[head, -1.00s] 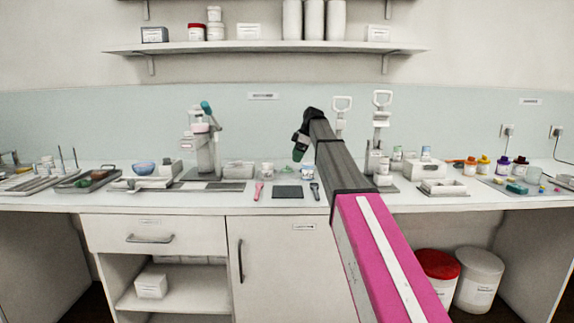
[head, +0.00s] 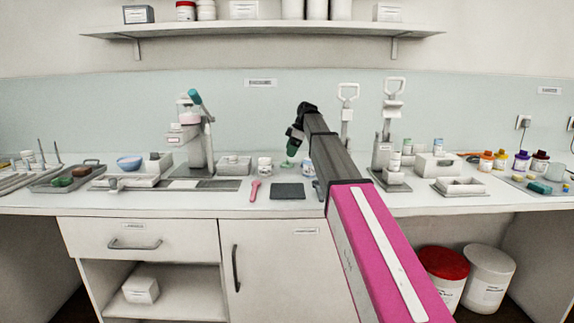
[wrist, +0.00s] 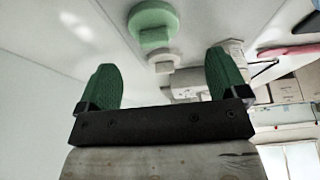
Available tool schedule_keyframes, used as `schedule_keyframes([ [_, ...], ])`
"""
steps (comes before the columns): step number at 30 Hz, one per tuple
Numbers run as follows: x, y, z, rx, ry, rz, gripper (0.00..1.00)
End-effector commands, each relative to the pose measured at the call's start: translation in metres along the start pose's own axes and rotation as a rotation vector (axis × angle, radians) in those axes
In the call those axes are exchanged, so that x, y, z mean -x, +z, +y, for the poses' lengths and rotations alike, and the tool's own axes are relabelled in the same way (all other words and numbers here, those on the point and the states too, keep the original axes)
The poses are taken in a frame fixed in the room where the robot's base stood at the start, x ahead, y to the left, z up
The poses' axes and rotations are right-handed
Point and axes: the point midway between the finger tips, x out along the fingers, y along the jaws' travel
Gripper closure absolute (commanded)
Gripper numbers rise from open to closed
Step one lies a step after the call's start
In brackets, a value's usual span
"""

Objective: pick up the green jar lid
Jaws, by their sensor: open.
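The green jar lid (wrist: 152,25) shows in the wrist view as a pale green round disc near the top edge, beyond the fingertips and a little left of the middle of the gap. A small whitish piece shows next to it. My gripper (wrist: 160,62) is open, its two dark green fingers apart with nothing between them. In the head view my gripper (head: 293,138) hangs above the bench, and a light green patch just under it looks like the lid (head: 292,149). I cannot tell the exact distance between them.
A pink-handled tool (head: 255,190) and a dark square mat (head: 288,191) lie at the bench front. A stand with a teal handle (head: 197,130) is at left; a press (head: 391,130) and a white box (head: 437,165) are at right.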

Motion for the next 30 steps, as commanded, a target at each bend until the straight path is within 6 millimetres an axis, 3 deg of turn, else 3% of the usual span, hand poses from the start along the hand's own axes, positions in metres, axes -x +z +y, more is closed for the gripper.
schedule_keyframes([
  [5,-0.011,0.001,0.002,0.0,0.0,0.0,0.08],
  [15,-0.052,0.003,0.006,0.0,0.0,0.0,0.08],
  [22,-0.054,0.003,0.006,0.0,0.001,0.0,0.08],
  [26,-0.054,0.003,0.006,0.0,0.001,0.0,0.5],
  [27,-0.054,0.003,0.006,0.0,0.001,0.0,0.56],
  [30,-0.053,0.003,0.006,0.0,0.001,0.0,0.56],
])
